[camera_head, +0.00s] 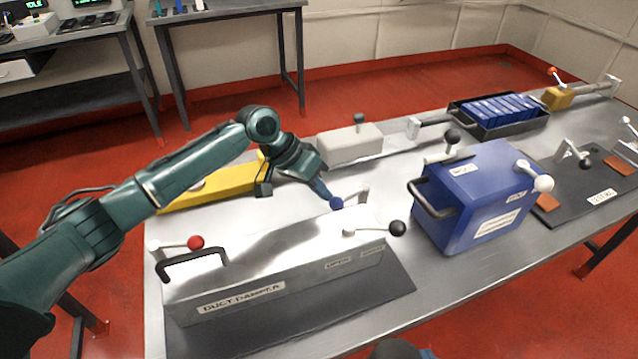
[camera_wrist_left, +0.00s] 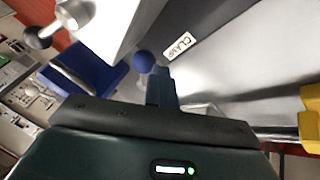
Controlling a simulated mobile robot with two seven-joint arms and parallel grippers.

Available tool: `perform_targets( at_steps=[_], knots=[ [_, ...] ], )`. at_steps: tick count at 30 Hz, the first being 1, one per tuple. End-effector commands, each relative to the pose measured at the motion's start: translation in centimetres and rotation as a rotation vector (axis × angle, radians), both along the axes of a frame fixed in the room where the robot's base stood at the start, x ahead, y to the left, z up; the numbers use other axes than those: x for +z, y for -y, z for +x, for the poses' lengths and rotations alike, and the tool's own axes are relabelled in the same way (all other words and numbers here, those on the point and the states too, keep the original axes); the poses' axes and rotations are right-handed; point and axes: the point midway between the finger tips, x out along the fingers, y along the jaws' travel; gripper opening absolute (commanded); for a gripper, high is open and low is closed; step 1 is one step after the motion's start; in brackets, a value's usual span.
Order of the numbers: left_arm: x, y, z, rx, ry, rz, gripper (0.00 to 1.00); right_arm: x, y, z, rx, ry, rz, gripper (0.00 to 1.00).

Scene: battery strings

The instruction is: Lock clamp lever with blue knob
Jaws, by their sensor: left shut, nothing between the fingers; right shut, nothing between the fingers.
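The blue knob (camera_head: 336,203) sits at the end of a clamp lever behind the white duct damper box. A short pale metal post (camera_head: 362,194) stands just right of it. My left gripper (camera_head: 323,189) is shut and empty, its fingertips right beside the blue knob. In the left wrist view the blue knob (camera_wrist_left: 144,61) is just past the tips of my left gripper (camera_wrist_left: 161,75), touching or nearly so; I cannot tell which. Most of the lever is hidden.
The duct damper box (camera_head: 290,262) stands in front, with a red-knobbed lever (camera_head: 195,242) and a black-knobbed lever (camera_head: 397,228). A blue box (camera_head: 480,205) with a handle is to the right. A yellow block (camera_head: 215,186) and a pale block (camera_head: 350,145) are behind.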

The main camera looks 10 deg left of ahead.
Motion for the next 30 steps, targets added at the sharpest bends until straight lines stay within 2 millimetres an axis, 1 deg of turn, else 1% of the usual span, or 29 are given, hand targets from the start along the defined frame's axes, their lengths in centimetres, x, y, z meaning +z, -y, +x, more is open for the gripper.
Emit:
perform_targets(
  at_steps=[1, 5, 8, 11, 14, 18, 24, 27, 30],
  knots=[
    [-0.5, 1.4, -1.2, -0.034, -0.026, -0.015, 0.00, 0.0, 0.0, 0.0, 0.000, 0.001, 0.000, 0.00],
    [-0.5, 1.4, -1.2, -0.035, -0.027, -0.014, 0.00, 0.0, 0.0, 0.0, -0.001, 0.002, 0.001, 0.00],
    [0.0, 1.0, -1.2, -0.034, -0.026, -0.014, 0.00, 0.1, 0.0, 0.1, -0.001, 0.003, 0.003, 0.00],
    [1.0, 0.2, -1.2, -0.031, -0.022, -0.012, 0.00, 0.2, 0.0, 0.2, -0.004, 0.006, 0.004, 0.00],
    [2.7, -1.1, -1.3, -0.025, -0.017, -0.012, 0.00, 0.3, 0.0, 0.3, -0.007, 0.010, 0.008, 0.00],
    [5.5, -3.3, -1.4, -0.015, -0.010, -0.008, 0.00, 0.3, 0.0, 0.4, -0.008, 0.012, 0.009, 0.00],
    [8.8, -5.8, -1.6, -0.006, -0.004, -0.004, 0.00, 0.5, -0.1, 0.5, -0.009, 0.018, 0.014, 0.00],
    [9.9, -6.6, -1.7, -0.003, -0.003, -0.004, 0.00, 0.6, -0.1, 0.5, -0.009, 0.020, 0.014, 0.00],
    [10.5, -7.1, -1.8, -0.002, -0.004, -0.002, 0.00, 0.5, -0.2, 0.4, -0.008, 0.019, 0.014, 0.00]
  ],
)
